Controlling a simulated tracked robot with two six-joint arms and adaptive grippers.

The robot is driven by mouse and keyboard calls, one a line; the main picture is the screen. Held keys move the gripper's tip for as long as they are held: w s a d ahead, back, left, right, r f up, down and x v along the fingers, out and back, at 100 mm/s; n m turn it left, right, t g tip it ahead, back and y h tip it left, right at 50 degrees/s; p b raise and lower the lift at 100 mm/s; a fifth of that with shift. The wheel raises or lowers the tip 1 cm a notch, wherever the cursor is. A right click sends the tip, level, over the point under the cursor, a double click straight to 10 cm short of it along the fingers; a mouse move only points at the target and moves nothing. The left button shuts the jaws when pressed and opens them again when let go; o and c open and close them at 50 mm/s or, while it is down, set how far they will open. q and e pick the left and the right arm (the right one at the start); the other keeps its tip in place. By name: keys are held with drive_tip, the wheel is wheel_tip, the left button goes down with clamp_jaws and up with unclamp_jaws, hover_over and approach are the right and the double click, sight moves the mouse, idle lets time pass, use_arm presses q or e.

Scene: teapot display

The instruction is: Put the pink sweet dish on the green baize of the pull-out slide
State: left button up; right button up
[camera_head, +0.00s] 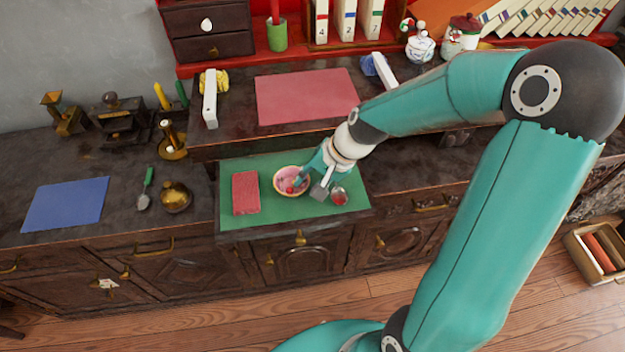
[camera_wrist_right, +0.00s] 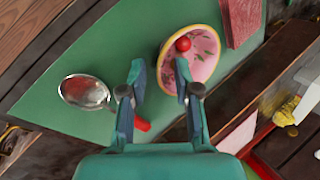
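The pink sweet dish (camera_head: 287,187) is over the green baize (camera_head: 268,224) of the pull-out slide, beside a red block. It looks to be on the baize, but I cannot tell whether its base touches. The right wrist view shows the dish (camera_wrist_right: 205,65) with a yellow rim and a red ball at its edge. My right gripper (camera_head: 308,180) is at the dish's right side. In the wrist view my right gripper (camera_wrist_right: 160,75) has its fingers apart, one over the dish's inside and one outside its rim. My left gripper is not in view.
The red block (camera_head: 245,193) lies left of the dish. A pink mat (camera_head: 305,96) lies behind.

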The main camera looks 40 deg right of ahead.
drive_tip(key=shift+r, duration=0.1)
drive_tip(key=shift+r, duration=0.15)
drive_tip(key=p+v, duration=0.1)
drive_tip(key=v, duration=1)
drive_tip(key=shift+s+r+p, duration=0.2)
drive_tip(key=shift+r+p, duration=0.1)
drive_tip(key=shift+r, duration=0.05)
drive_tip(key=shift+d, duration=0.1)
